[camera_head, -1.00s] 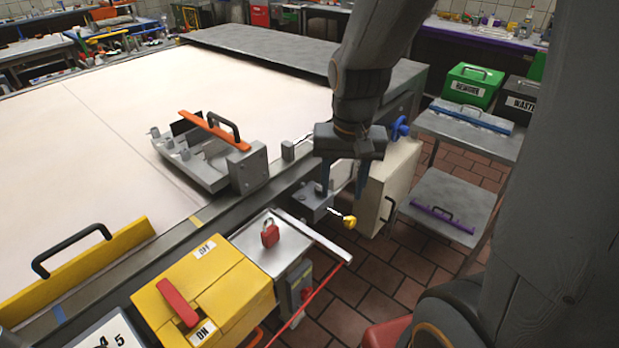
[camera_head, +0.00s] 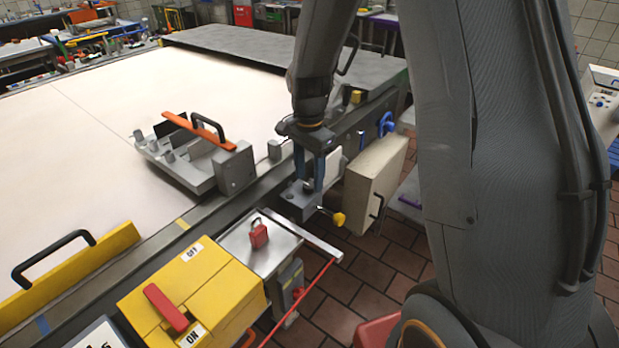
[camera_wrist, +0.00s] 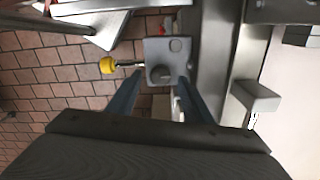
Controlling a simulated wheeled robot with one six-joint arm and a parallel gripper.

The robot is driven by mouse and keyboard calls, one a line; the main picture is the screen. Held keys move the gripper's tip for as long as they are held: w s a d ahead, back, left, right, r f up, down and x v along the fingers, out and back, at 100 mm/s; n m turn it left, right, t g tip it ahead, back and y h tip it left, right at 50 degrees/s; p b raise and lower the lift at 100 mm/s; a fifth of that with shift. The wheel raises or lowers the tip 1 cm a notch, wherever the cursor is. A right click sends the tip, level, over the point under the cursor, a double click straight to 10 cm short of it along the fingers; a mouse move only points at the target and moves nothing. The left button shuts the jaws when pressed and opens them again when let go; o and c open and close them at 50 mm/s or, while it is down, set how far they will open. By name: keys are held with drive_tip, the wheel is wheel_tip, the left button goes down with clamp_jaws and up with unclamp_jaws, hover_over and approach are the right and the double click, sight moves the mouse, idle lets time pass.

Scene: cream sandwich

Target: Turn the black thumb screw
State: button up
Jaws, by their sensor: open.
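The block also shows in the head view (camera_head: 298,201), at the side of the conveyor. My gripper (camera_head: 309,185) is open and points down over this block. In the head view, the knob is small and partly hidden between the fingers. I cannot tell whether the fingertips reach its height.
A yellow-handled pin (camera_head: 337,218) sticks out beside the block. A beige box (camera_head: 366,185) stands close to the right of my gripper. A grey fixture with an orange bar (camera_head: 200,131) sits on the conveyor. A metal tray with a red padlock (camera_head: 259,236) is nearer.

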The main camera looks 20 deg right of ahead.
drive_tip(key=shift+f, duration=0.9)
drive_tip(key=c, duration=1.1)
drive_tip(key=shift+o, duration=0.2)
